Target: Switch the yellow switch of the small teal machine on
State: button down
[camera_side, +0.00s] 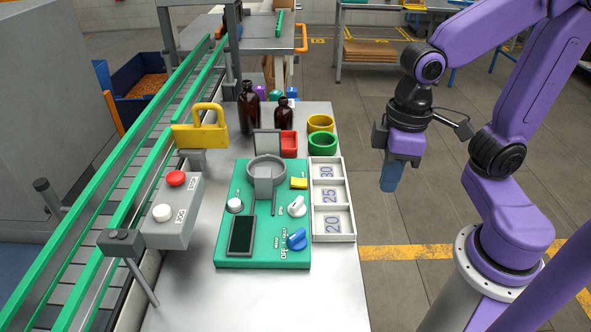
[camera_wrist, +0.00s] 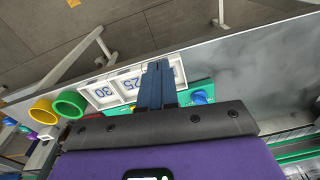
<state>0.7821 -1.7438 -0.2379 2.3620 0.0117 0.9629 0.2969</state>
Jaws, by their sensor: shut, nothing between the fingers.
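The small teal machine (camera_side: 226,224) lies on the metal table in the side view. Its yellow switch (camera_side: 299,183) is a small block near the machine's upper right edge, beside the round grey holder. Whether the switch is on or off is too small to tell. The machine also carries white knobs, a blue knob (camera_side: 296,239) and a dark screen (camera_side: 242,234). My gripper (camera_side: 391,178) is shut and empty, in the air to the right of the table, apart from the machine. In the wrist view my gripper's blue fingers (camera_wrist: 157,85) are together and hide much of the machine (camera_wrist: 205,86).
A white tray (camera_side: 350,238) marked 30, 25 and 20 stands right of the machine. Two amber bottles (camera_side: 248,108), a red box, and green and yellow rings (camera_side: 321,123) stand behind. A button box (camera_side: 172,225) and conveyor are at left. The table front is clear.

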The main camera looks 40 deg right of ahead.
jog(key=w+a+r+m, duration=0.3)
jog(key=w+r+m, duration=0.1)
jog(key=w+m, duration=0.55)
notch_tip(320, 180, up, 3)
jog(key=m+t, duration=0.1)
jog(key=m, duration=0.6)
send_over(292, 181)
jog(key=s+d, duration=0.2)
jog(key=shift+w+f+y, duration=0.15)
jog(key=shift+f+y, duration=0.05)
jog(key=shift+y, duration=0.1)
jog(key=shift+f, duration=0.1)
jog(key=f, duration=0.4)
jog(key=w+a+f, duration=0.1)
jog(key=f, duration=0.8)
jog(key=shift+w+a+f, duration=0.15)
jog(key=shift+a+f, duration=0.1)
jog(key=shift+f, duration=0.15)
